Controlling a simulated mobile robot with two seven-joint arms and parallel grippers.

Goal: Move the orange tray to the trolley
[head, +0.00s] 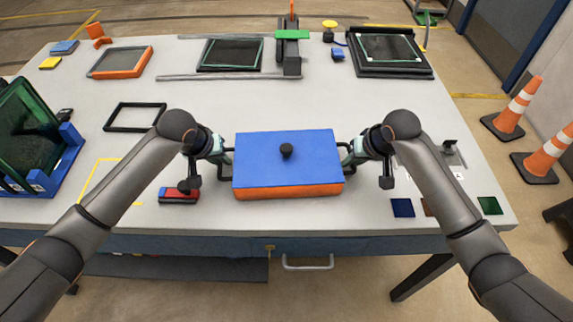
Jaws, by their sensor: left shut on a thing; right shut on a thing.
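The orange tray (290,191) is at the front middle of the white table, with a blue lid (262,165) on it and a black knob (287,151) at the lid's centre. Black handles stand out from its left and right sides. My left gripper (226,155) is shut on the left handle. My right gripper (347,155) is shut on the right handle. I cannot tell whether the tray touches the table or is slightly above it. No trolley can be made out in this view.
A black frame (134,117) and a blue rack (66,160) are further left. Small coloured squares (402,208) lie front right. Orange cones (515,108) stand on the floor right. The table behind the tray is clear.

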